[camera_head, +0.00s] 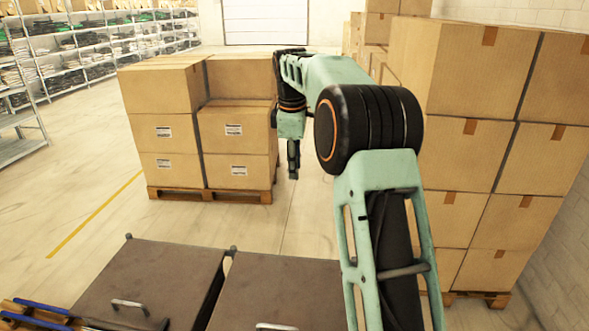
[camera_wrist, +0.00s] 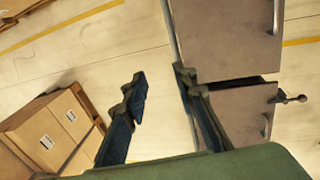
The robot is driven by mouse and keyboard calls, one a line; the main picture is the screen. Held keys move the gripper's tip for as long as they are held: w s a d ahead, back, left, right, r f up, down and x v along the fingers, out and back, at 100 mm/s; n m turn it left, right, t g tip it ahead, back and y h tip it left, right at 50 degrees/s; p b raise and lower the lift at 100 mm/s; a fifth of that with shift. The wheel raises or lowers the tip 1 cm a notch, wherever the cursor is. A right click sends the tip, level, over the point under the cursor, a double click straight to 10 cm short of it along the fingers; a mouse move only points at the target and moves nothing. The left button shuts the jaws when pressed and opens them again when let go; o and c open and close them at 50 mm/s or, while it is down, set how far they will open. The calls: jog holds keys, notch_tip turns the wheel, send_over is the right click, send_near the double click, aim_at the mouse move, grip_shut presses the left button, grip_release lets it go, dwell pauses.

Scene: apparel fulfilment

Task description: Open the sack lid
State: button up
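Two brown flat lids lie side by side at the bottom of the head view, a left lid (camera_head: 150,278) and a right lid (camera_head: 270,285). Each has a pale metal handle, the left handle (camera_head: 130,305) and the right handle (camera_head: 277,327), near its front edge. Both lids look flat and shut. They also show at the right of the wrist view, one above (camera_wrist: 225,45) and one below (camera_wrist: 235,110). My gripper (camera_head: 293,174) points down beyond the lids, apart from them. Its two fingers are spread and empty in the wrist view (camera_wrist: 161,76).
Stacked cardboard boxes (camera_head: 200,135) stand on a pallet (camera_head: 210,195) behind my gripper. A taller box stack (camera_head: 470,150) stands at the right. Shelves (camera_head: 90,50) line the back left. The floor (camera_head: 75,195) at the left is clear. Blue bars (camera_head: 35,308) lie at the lower left.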

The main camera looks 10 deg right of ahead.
notch_tip(320, 180, up, 10)
jog(key=s, duration=0.2)
jog(key=shift+a+r, duration=0.25)
jog(key=shift+a, duration=0.15)
